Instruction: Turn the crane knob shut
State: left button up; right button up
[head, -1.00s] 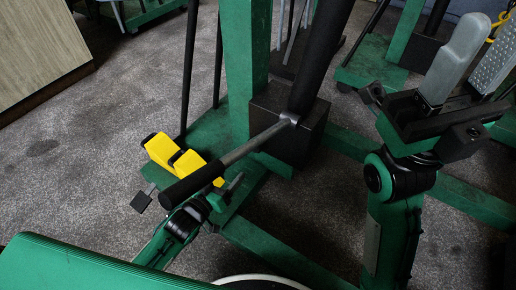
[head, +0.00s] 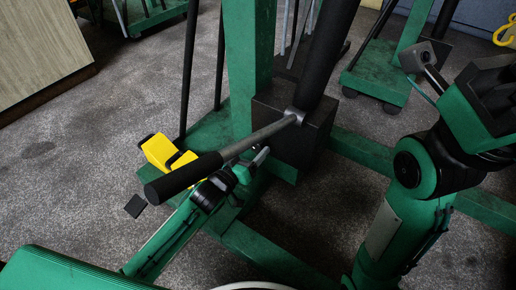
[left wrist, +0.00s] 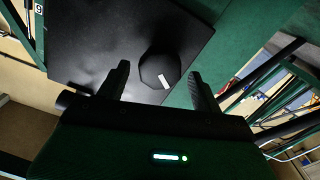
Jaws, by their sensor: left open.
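The crane knob (left wrist: 160,72) shows in the left wrist view as a dark, many-sided knob with a white mark, on the face of a black block (left wrist: 85,45). My left gripper (left wrist: 159,69) is open, its two fingers apart on either side of the knob in that picture. I cannot tell whether they touch it. In the head view my left gripper (head: 262,156) is by the black block (head: 318,130) at the foot of the green post, partly hidden behind the lever; the knob cannot be made out there. My right gripper (head: 498,88) is partly cut off at the right edge.
A lever with a black grip (head: 184,178) slants over my left arm. A thick black cylinder (head: 325,55) rises from the block beside the green post (head: 252,60). Yellow parts (head: 160,150) lie left of it. Green base beams (head: 265,250) run along the grey floor.

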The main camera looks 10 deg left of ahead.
aim_at(255, 148)
pick_arm(q)
jog(key=shift+b+x, duration=0.6)
jog(key=shift+x, duration=1.1)
jog(key=c, duration=1)
